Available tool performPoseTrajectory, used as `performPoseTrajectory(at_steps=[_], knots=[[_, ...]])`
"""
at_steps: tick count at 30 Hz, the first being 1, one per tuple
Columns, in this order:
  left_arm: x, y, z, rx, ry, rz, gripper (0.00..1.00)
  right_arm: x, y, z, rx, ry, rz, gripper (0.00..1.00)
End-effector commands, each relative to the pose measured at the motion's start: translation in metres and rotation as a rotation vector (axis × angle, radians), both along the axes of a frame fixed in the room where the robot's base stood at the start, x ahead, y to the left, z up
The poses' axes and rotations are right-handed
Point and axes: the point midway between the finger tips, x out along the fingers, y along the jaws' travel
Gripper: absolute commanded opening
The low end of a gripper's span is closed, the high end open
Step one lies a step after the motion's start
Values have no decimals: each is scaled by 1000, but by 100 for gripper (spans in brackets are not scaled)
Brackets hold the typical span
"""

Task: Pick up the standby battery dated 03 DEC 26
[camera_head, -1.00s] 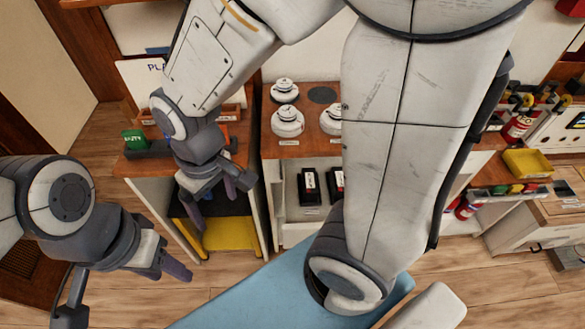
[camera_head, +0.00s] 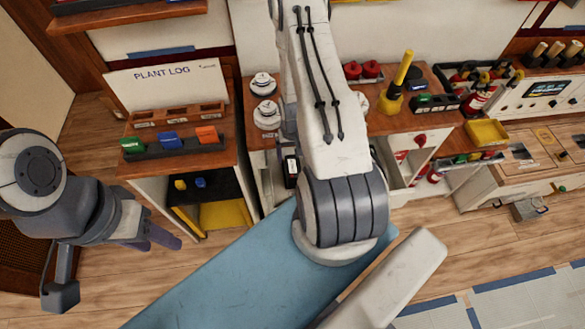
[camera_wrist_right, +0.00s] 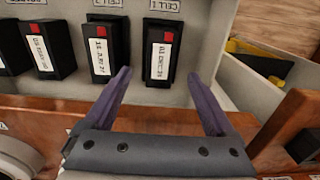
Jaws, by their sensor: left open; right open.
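Several black batteries with red squares and white date labels stand in a row in a pale bay in the right wrist view. My open right gripper (camera_wrist_right: 158,76) has its fingertips to either side of the lower part of the rightmost battery (camera_wrist_right: 160,58); I cannot tell whether they reach around it. Other batteries stand left of it, the middle one (camera_wrist_right: 103,52) and one further left (camera_wrist_right: 48,50). The labels are small and upside down, so I cannot surely read which says 03 DEC 26. In the head view my right arm hides its gripper. My left gripper (camera_head: 158,242) is open and empty.
A wooden edge (camera_wrist_right: 60,113) runs in front of the bay, with a grey wall (camera_wrist_right: 222,70) right of the batteries. In the head view, white round detectors (camera_head: 266,115) sit on the cabinet top. A plant log shelf (camera_head: 165,88) stands at left.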

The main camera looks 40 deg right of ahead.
Motion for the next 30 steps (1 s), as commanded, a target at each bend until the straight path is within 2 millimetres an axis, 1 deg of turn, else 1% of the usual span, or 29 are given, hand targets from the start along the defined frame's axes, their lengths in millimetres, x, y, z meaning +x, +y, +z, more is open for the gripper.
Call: performPoseTrajectory(at_steps=[1,3,8,11,18,21,24,30], knots=[[0,0,-13,1,1,1,50,0,0,-14,-1,-1,1,90],[0,0,-18,1,2,2,50,1,0,-20,-1,-1,1,90],[0,0,-21,1,1,3,50,1,0,-24,-1,-2,1,90],[0,0,-27,1,1,3,50,1,0,-31,-1,-1,2,90],[0,0,-58,1,1,1,50,0,1,-61,-1,-1,2,90],[0,0,-68,1,1,1,50,0,1,-72,0,-1,2,90],[0,0,-70,1,1,0,50,1,1,-75,0,-1,2,90],[0,0,-68,1,1,0,50,0,1,-73,0,-1,1,90]])
